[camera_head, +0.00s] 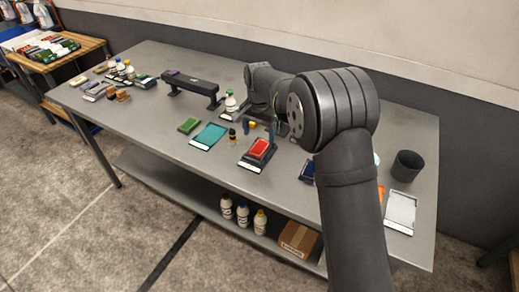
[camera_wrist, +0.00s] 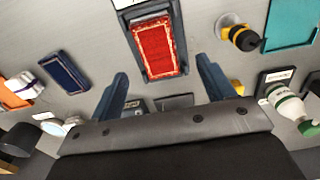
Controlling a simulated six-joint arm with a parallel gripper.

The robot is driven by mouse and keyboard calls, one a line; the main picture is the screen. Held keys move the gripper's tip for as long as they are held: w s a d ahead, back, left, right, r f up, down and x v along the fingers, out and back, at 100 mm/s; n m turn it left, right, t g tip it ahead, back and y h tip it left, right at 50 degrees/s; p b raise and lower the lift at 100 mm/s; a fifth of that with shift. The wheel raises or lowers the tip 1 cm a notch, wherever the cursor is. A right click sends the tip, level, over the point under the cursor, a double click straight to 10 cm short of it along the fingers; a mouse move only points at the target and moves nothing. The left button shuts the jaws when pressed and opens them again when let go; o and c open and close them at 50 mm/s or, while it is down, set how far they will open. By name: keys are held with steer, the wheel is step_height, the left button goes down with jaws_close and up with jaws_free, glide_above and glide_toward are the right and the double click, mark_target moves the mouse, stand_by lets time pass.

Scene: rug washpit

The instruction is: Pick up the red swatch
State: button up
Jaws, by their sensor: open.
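The red swatch (camera_head: 261,148) lies flat on a dark, white-edged holder (camera_head: 250,165) near the front middle of the table. In the wrist view the red swatch (camera_wrist: 157,48) is a rectangle with a paler border, resting on a dark blue piece. My gripper (camera_wrist: 162,66) is open, with one blue finger on each side of the swatch's near end. No contact between fingers and swatch is visible, and their height above it is hard to tell. In the head view my gripper (camera_head: 272,130) is just behind the swatch, partly hidden by my arm.

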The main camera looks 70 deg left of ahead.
mark_target(259, 147)
step_height(259, 147, down, 5)
steer(key=shift+d+f, duration=0.15)
steer(key=c, duration=1.2)
steer(key=shift+o, duration=0.2)
